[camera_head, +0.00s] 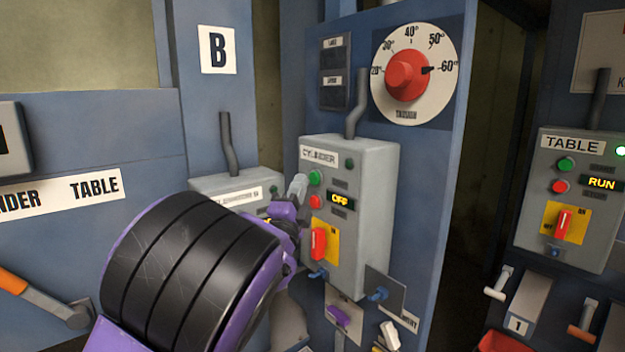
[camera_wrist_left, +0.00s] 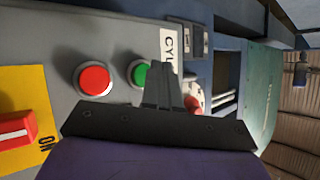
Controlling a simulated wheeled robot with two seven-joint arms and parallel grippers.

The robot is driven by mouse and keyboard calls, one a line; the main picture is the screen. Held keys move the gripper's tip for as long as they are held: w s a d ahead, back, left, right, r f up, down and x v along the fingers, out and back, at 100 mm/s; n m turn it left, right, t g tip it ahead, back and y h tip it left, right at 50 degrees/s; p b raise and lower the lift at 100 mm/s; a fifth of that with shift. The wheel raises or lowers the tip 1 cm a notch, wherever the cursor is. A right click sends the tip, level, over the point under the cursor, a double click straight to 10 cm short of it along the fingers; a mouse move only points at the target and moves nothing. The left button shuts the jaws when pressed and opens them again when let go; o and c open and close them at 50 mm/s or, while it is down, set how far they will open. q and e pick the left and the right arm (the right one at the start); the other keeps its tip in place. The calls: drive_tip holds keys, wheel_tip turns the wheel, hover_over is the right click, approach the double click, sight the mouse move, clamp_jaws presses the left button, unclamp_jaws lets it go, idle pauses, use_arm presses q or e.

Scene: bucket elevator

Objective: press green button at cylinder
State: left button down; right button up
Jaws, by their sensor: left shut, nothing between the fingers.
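The grey CYLINDER control box (camera_head: 372,190) hangs on the blue panel in the head view. Its green button (camera_head: 315,177) sits above a red button (camera_head: 316,201), beside a yellow-lettered OFF display (camera_head: 341,200). My left gripper (camera_head: 298,185) is shut and empty, its tips just left of the green button; contact cannot be told. In the left wrist view the shut fingers (camera_wrist_left: 164,85) partly cover the green button (camera_wrist_left: 138,73), and the red button (camera_wrist_left: 94,78) is clear of them. My right gripper is not in view.
A red rotary switch (camera_head: 319,244) on a yellow plate is below the buttons. A second grey box (camera_head: 215,184) is partly hidden behind my left arm. The TABLE box (camera_head: 585,200) at right shows RUN. A red dial (camera_head: 407,75) is above the CYLINDER box.

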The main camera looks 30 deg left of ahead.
use_arm(q)
drive_tip(key=shift+w, duration=0.1)
idle(0.7)
drive_tip(key=shift+w+d, duration=0.2)
drive_tip(key=shift+w, duration=0.05)
drive_tip(key=shift+w+d+b, duration=0.15)
drive_tip(key=shift+w+b, duration=0.2)
drive_tip(key=shift+w, duration=0.1)
idle(0.8)
drive_tip(key=shift+s, duration=0.1)
drive_tip(key=shift+s+a+b, duration=0.25)
drive_tip(key=shift+s+b, duration=0.2)
drive_tip(key=shift+s, duration=0.25)
